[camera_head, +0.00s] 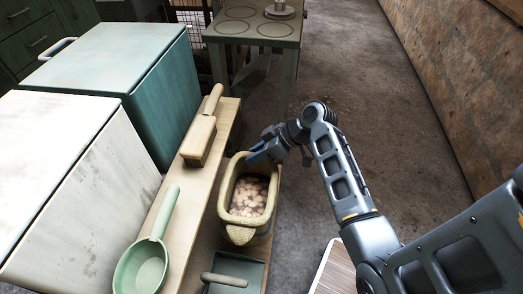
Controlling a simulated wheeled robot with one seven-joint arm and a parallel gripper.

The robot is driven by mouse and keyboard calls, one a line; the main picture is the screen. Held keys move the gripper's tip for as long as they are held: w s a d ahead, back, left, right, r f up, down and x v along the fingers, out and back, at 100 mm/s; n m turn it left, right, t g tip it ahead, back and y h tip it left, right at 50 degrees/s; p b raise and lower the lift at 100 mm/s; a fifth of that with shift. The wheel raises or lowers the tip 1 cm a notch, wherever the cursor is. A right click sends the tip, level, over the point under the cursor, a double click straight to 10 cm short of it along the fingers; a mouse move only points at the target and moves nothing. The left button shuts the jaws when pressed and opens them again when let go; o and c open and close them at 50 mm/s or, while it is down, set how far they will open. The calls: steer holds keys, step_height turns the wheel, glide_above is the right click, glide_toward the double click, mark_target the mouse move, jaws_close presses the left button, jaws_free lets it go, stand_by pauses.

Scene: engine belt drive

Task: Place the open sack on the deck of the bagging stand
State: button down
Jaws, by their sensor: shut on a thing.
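The open sack (236,212) is a tan, thick-rimmed container with pale rounded pieces inside. It is near the middle of the head view, beside the wooden bench, with its mouth facing up. My gripper (259,155) is at the sack's far right rim and is shut on it. The fingertips are partly hidden at the rim. I cannot tell whether the sack's base rests on something.
A wooden bench (190,185) holds a brush (198,138) and a green scoop (145,262). A dark dustpan-like tool (232,280) lies at the bottom. White (85,200) and teal (130,75) cabinets flank the left. The floor (400,130) is open at right, before a brown wall (470,70).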

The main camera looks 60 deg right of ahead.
steer(key=shift+f+b, duration=0.45)
steer(key=shift+f, duration=1.4)
steer(key=c, duration=0.9)
jaws_free()
steer(key=p+v, duration=0.2)
steer(key=v, duration=1)
steer(key=shift+d, duration=0.1)
